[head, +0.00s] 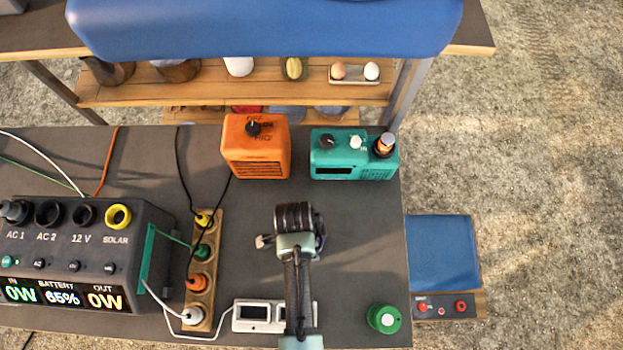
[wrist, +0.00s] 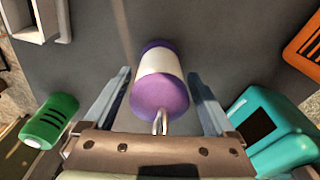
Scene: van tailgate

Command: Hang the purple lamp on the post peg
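The purple lamp (wrist: 160,95) is a cylinder with a white middle band and purple ends, seen in the wrist view. A pale metal loop sticks out of its near end. My gripper (wrist: 160,72) has one finger on each side of the lamp, with narrow gaps showing; it looks open around or just above it. In the head view my gripper (head: 297,222) is over the dark table, and my arm hides the lamp there. I cannot make out the post peg in either view.
An orange heater (head: 256,155) and a teal radio (head: 350,165) stand at the back. A green can (head: 384,318) is at the front right. A power strip (head: 203,270), a white-framed device (head: 254,318) and a power station (head: 80,250) lie left. Cables run between them.

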